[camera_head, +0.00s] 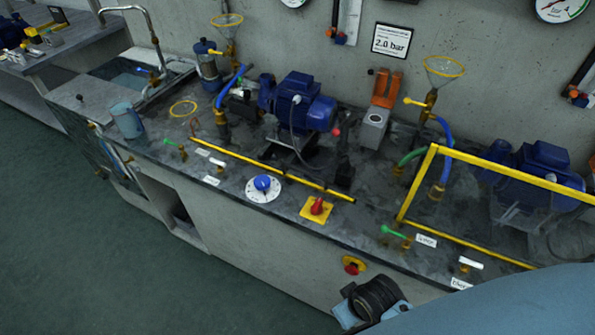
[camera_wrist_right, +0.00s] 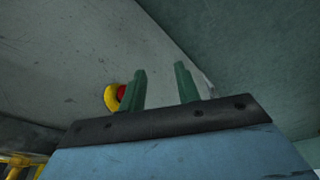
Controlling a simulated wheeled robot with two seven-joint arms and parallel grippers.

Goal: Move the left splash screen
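A long yellow bar (camera_head: 270,168) runs along the front of the left pump's bench area in the head view. It looks like the left splash screen's rail, but I cannot make out a clear panel on it. A second splash screen with a yellow frame (camera_head: 415,186) stands upright before the right pump. My right gripper (camera_wrist_right: 160,75) shows in the right wrist view with its two green fingers apart and nothing between them. It is in front of the cabinet face, away from both screens. My left gripper is in neither view.
The left blue pump (camera_head: 300,103) stands behind the bar. A blue dial (camera_head: 263,187) and a red-handled switch (camera_head: 317,207) sit in front of it. A red and yellow button (camera_head: 352,265) is on the cabinet front. A funnel ring (camera_head: 183,108) and a mug (camera_head: 127,120) are at left.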

